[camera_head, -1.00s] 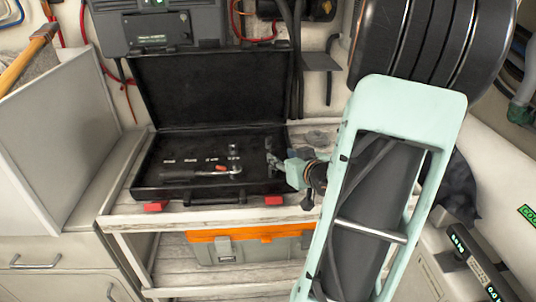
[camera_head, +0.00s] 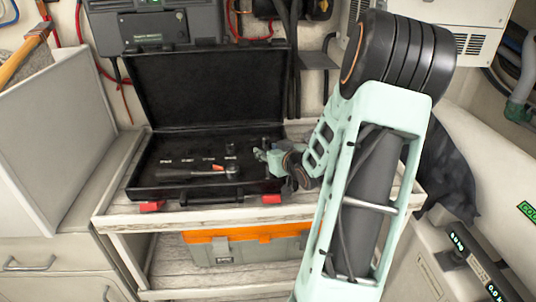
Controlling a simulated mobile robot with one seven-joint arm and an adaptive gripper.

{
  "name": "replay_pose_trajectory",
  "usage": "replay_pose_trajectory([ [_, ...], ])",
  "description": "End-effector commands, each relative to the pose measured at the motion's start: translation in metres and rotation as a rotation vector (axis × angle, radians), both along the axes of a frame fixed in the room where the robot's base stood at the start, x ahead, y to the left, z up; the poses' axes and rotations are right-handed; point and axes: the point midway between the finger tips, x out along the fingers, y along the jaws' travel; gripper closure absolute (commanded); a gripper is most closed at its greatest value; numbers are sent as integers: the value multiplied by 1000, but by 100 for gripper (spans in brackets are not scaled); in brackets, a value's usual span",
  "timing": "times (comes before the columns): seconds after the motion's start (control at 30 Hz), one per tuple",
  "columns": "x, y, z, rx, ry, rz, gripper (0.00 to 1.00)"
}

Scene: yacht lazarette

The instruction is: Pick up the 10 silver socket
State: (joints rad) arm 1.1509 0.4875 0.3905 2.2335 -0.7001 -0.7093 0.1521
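An open black socket case (camera_head: 160,192) lies on the shelf, its lid raised at the back. A few tiny silver pieces (camera_head: 230,149) and small pale marks show in its tray; their sizes are too small to read, so I cannot tell which is the 10 socket. A ratchet (camera_head: 200,172) with a dark handle and an orange-red part lies across the front of the tray. My gripper (camera_head: 259,154) is over the right end of the tray, right of the silver pieces. Its fingers are too small to show whether they are open or hold anything.
The raised lid (camera_head: 210,88) stands behind the tray. A grey panel (camera_head: 55,140) stands at the left. A grey and orange toolbox (camera_head: 245,246) sits on the lower shelf. A strip of wooden shelf (camera_head: 225,214) in front of the case is clear.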

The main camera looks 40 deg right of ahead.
Motion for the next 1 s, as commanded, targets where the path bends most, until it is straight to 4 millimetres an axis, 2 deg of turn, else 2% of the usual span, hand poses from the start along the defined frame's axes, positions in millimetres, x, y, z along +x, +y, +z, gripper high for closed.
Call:
replay_pose_trajectory([
  [0.1, 0, 0, 0, 0, 0, 0, 64],
  [0.43, -1, 0, 0, 1, 0, 0, 100],
  [0.77, 0, 0, 1, 0, -1, 0, 100],
  [1.0, 5, 2, 13, -1, -2, 1, 100],
])
